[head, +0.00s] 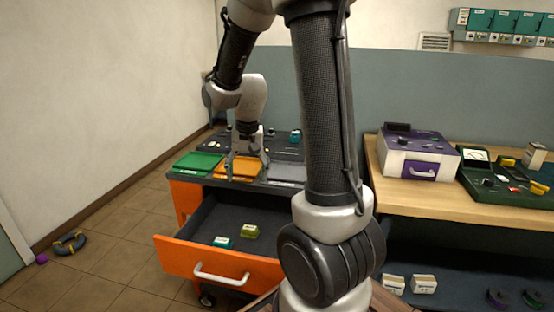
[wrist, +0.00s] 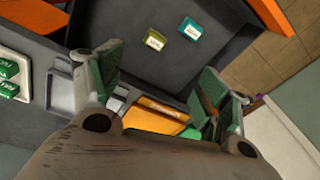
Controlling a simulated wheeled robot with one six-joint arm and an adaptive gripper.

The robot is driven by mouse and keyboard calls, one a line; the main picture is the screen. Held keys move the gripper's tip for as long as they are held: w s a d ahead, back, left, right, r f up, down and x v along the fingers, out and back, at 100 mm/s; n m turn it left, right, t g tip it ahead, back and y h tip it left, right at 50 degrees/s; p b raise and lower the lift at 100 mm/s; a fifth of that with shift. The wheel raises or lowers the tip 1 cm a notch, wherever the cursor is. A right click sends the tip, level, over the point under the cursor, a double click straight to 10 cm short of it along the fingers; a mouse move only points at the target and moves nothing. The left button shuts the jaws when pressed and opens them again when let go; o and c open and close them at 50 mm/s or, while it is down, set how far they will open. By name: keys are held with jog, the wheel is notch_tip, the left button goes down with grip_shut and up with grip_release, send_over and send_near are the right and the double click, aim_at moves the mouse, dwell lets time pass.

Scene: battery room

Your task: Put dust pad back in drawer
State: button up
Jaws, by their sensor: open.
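The drawer (head: 198,264) of the orange cart is pulled open. A teal packet (head: 222,242) and an olive packet (head: 250,231) lie apart on its dark floor. The wrist view also shows the teal packet (wrist: 190,28) and the olive packet (wrist: 155,40) inside the drawer (wrist: 222,62). I cannot tell which thing is the dust pad. My gripper (head: 248,168) is open and points down over the orange tray (head: 237,176) on the cart top. In the wrist view the space between the fingers (wrist: 160,68) holds nothing visible.
A green tray (head: 198,163) lies left of the orange one, and a grey tray (head: 287,174) lies right. A wooden bench (head: 400,189) with a purple-and-white box (head: 418,165) stands at right. A dark ring-shaped thing (head: 70,243) lies on the floor at left.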

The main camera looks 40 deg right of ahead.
jog(key=s+a+r+n+t, duration=0.1)
jog(key=s+r+n, duration=0.2)
jog(key=s+r, duration=0.4)
jog(key=s+a+r+n+t, duration=0.1)
jog(key=s+r+n, duration=0.3)
jog(key=s, duration=0.8)
notch_tip(320, 180, up, 3)
jog(key=shift+a+f+t, duration=0.15)
jog(key=shift+a+t, duration=0.25)
jog(key=shift+a, duration=0.15)
